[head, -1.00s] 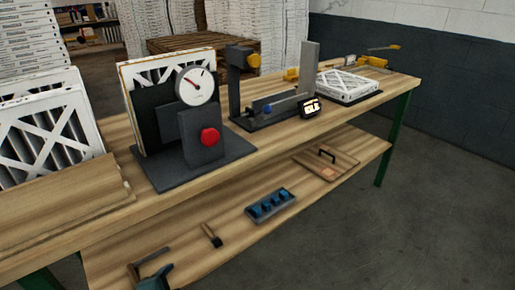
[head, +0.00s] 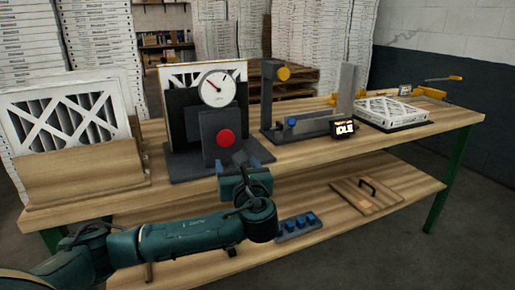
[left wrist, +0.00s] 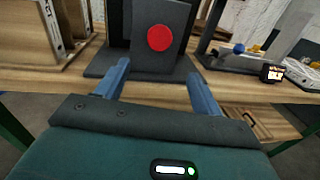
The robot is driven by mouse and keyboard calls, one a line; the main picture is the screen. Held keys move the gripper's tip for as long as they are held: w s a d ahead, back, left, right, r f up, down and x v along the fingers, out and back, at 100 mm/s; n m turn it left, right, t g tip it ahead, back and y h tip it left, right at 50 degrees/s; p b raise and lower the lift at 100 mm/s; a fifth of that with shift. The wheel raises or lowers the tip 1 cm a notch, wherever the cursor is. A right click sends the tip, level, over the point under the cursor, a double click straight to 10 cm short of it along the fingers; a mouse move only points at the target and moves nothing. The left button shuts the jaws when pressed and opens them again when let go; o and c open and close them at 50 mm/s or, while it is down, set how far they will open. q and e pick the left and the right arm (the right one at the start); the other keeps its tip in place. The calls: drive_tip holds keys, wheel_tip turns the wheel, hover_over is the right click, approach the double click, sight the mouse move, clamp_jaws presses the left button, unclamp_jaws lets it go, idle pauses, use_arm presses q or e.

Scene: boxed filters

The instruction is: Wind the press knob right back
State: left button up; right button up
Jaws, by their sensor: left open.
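The press fixture stands on the bench, with a dark upright and base (head: 266,105), a yellow knob (head: 283,73) near its top and a blue knob (head: 291,122) low on it. The blue knob also shows in the left wrist view (left wrist: 238,48). Which one is the press knob I cannot tell for sure. My left gripper (head: 246,163) is open and empty, in front of the gauge stand. In the left wrist view its fingers (left wrist: 158,72) point toward the stand's red knob (left wrist: 160,38), apart from it. My right gripper is not in view.
The gauge stand (head: 210,145) carries a dial (head: 218,88) and a filter behind it. A small display (head: 344,129) reads IDLE. A white filter (head: 392,112) lies flat at right. More filters (head: 68,125) stand in a wooden holder at left. A lower shelf (head: 310,205) holds a blue-pegged block.

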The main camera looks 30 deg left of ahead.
sight(226, 140)
use_arm(q)
drive_tip(key=x, duration=1.3)
drive_tip(key=shift+a+r, duration=0.15)
drive_tip(key=shift+r, duration=0.15)
drive_tip(key=shift+c, duration=0.2)
drive_tip(key=c, duration=0.9)
